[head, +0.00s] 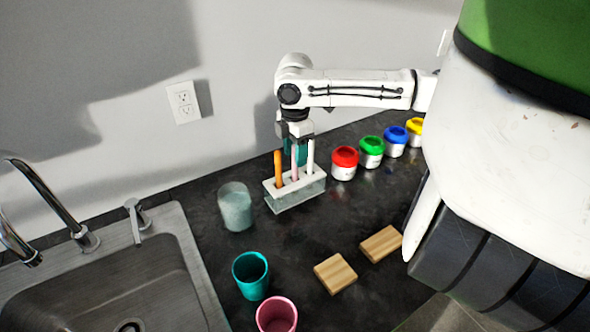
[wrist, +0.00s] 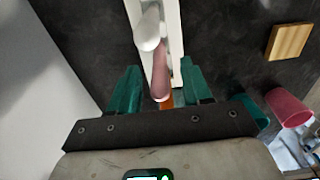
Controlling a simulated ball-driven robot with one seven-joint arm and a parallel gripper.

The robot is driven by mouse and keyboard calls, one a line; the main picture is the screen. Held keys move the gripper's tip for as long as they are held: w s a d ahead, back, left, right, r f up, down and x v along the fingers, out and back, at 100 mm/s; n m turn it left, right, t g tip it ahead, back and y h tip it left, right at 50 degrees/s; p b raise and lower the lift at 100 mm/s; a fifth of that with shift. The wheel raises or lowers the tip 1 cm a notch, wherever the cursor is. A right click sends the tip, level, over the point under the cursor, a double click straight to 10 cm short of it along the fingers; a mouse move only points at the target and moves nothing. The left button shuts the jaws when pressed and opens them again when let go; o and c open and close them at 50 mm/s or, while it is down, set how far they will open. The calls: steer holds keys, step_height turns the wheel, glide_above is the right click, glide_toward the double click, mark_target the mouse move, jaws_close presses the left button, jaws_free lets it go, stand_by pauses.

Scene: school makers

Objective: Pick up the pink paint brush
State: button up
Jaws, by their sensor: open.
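The pink paint brush (head: 294,172) stands upright in the middle of a white-topped brush holder (head: 308,188), between an orange brush (head: 278,164) and a white brush (head: 311,155). My gripper (head: 296,151) is above the holder, pointing down, its teal fingers around the brush tops. In the wrist view my gripper (wrist: 160,72) is open, and the pink brush (wrist: 161,80) lies between the two fingers with gaps on both sides. The white brush (wrist: 147,40) is farther out, and the orange brush (wrist: 167,99) is partly hidden behind the pink one.
A glass jar (head: 236,208) stands left of the holder. Red (head: 344,164), green (head: 371,152), blue (head: 395,141) and yellow (head: 415,130) paint pots line up at right. Teal (head: 250,275) and pink (head: 277,314) cups and two wooden blocks (head: 335,273) are in front. A sink (head: 105,290) is at left.

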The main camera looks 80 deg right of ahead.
steer(key=shift+c, duration=0.5)
jaws_close()
